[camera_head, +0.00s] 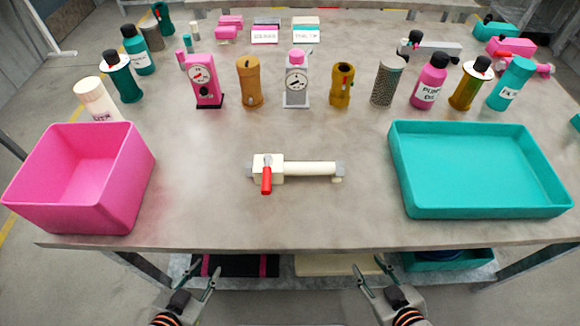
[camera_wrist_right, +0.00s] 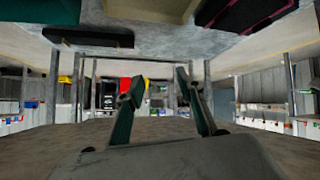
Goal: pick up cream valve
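The cream valve (camera_head: 310,169) lies on its side on the table (camera_head: 210,215), near the middle of the front half. It has a cream block at its left end with a red lever handle (camera_head: 266,180), a cream pipe, and a grey right end. My left gripper (camera_head: 199,277) is open and empty, in front of the table's front edge and below its top. My right gripper (camera_head: 370,277) is open and empty, also in front of the table edge. In the right wrist view my right gripper (camera_wrist_right: 157,88) shows its two fingers apart with nothing between them; the valve is not in that view.
A pink bin (camera_head: 128,180) stands left of the valve and a teal tray (camera_head: 480,211) stands right. Several bottles, gauges and cylinders, such as a pink bottle (camera_head: 429,84), line the table behind. The surface around the valve is clear. A lower shelf (camera_head: 285,275) holds trays.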

